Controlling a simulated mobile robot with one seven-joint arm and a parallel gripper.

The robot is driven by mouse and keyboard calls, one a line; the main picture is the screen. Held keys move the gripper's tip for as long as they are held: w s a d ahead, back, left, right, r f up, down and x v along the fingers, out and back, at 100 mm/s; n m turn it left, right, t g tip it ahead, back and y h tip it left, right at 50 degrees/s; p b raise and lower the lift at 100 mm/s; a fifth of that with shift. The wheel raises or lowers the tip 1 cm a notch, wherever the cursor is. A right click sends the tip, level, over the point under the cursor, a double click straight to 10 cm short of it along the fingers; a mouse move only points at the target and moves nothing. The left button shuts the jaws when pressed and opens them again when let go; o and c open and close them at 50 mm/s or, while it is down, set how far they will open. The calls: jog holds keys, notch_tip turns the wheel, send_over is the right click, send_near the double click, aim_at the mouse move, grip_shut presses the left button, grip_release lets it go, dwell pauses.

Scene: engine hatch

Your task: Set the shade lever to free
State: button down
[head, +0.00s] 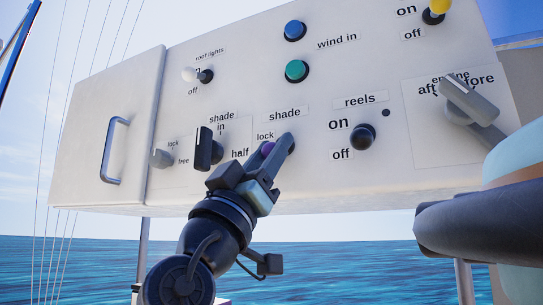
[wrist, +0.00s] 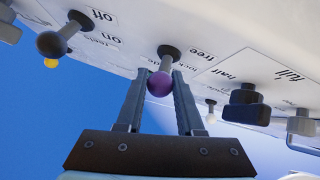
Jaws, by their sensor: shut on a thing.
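The shade lever has a purple ball knob (head: 267,148) and sits under the "shade" label on the white panel, right of the word "lock". In the wrist view its purple knob (wrist: 158,83) is between my fingertips, in front of a dark round base. The word "free" (wrist: 201,54) is beside that base, right of it in the wrist view. My gripper (head: 270,160) is shut on the knob, with a grey finger on each side (wrist: 157,90). In the head view my gripper partly covers the lever and hides the "free" label.
A dark block selector (head: 204,149) for shade in and half is close left of my gripper, with a small grey lock lever (head: 160,158) beyond it. The black reels knob (head: 363,137) is to the right. A large grey engine lever (head: 470,102) is farther right. Below the panel is open.

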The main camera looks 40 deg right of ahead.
jog(key=c, duration=0.5)
grip_release()
jog(key=shift+c, duration=0.2)
jog(key=b+v, duration=0.5)
jog(key=v, duration=0.8)
jog(key=s+a+n+t+y+p, duration=0.2)
jog(key=a+n+t+y+p, duration=0.2)
jog(key=a+t+y, duration=0.6)
jog(key=s+a+f+n+t+y+p, duration=0.1)
jog(key=a+n+t+y+p, duration=0.3)
jog(key=a+n+t+y, duration=0.5)
jog(key=a+t+y, duration=0.1)
jog(key=a+y, duration=0.2)
jog(key=y, duration=0.4)
jog(key=shift+s+f+n+t+y, duration=0.25)
jog(key=shift+s+n+t+y, duration=0.05)
jog(key=shift+s+t+y, duration=0.1)
